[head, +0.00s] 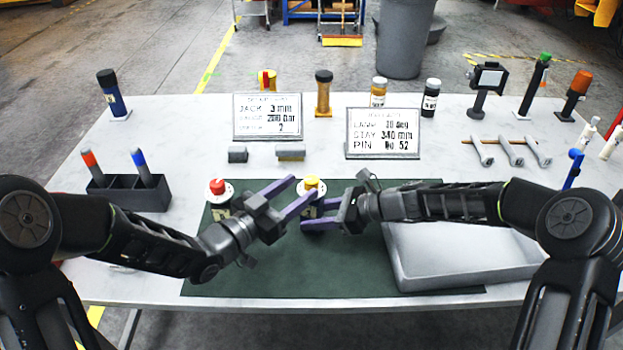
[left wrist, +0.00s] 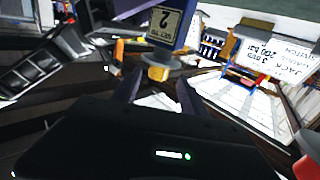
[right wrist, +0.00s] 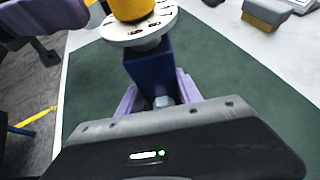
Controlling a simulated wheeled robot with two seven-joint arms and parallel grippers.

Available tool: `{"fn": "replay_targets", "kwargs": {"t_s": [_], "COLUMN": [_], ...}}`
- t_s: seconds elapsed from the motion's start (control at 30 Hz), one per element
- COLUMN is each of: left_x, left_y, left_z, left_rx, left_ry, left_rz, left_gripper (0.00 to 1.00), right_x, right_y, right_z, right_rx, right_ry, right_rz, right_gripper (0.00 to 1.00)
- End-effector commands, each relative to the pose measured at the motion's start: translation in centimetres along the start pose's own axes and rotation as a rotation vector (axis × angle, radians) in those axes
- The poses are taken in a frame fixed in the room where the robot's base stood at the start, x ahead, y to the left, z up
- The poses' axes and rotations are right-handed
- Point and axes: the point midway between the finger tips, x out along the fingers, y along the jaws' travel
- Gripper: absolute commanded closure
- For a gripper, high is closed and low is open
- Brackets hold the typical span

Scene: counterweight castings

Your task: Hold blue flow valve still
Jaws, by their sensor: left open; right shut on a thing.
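The blue flow valve has a yellow knob (head: 311,182) on a white dial disc, above the green mat's back edge. Its blue body (right wrist: 150,66) shows in the right wrist view between the purple fingers. My right gripper (head: 308,214) is shut on that body, below the disc. My left gripper (head: 306,186) is open, its fingertips close to the knob. In the left wrist view the knob (left wrist: 158,74) lies between the finger ends, apparently untouched. The valve's label (left wrist: 165,22) reads "SET TO 2". The valve's base is hidden in the head view.
A red-knobbed valve (head: 217,188) stands left of my left gripper. A grey tray (head: 440,277) lies right on the green mat (head: 300,275). Signs (head: 268,117) (head: 383,134) stand behind. A black holder (head: 130,196) with two markers is at left. The mat's front is clear.

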Motion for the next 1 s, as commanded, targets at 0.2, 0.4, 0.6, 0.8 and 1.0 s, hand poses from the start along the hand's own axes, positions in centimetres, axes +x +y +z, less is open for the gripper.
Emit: {"fn": "replay_targets", "kwargs": {"t_s": [0.2, 0.4, 0.6, 0.8, 1.0], "left_x": [-3.8, -4.8, -4.8, -4.8, -4.8], "left_y": [-0.2, -0.1, -0.1, -0.1, -0.1], "left_z": [0.0, 0.0, 0.0, 0.0, 0.0], "left_rx": [0.001, 0.001, 0.0, 0.0, 0.0], "left_ry": [0.0, 0.0, 0.0, 0.0, 0.0], "left_rz": [-0.004, -0.001, -0.001, -0.001, -0.001], "left_gripper": [0.49, 0.49, 0.49, 0.49, 0.49], "right_x": [0.1, 0.1, 0.1, 0.1, 0.0], "right_y": [0.1, 0.1, 0.1, 0.1, 0.0], "right_z": [-0.1, -0.1, -0.1, -0.1, -0.1], "right_rx": [0.002, 0.002, 0.002, 0.002, 0.001], "right_ry": [0.001, 0.001, 0.001, 0.001, 0.001], "right_rz": [0.003, 0.002, 0.002, 0.001, 0.0], "right_gripper": [1.0, 1.0, 1.0, 0.52, 0.35]}}
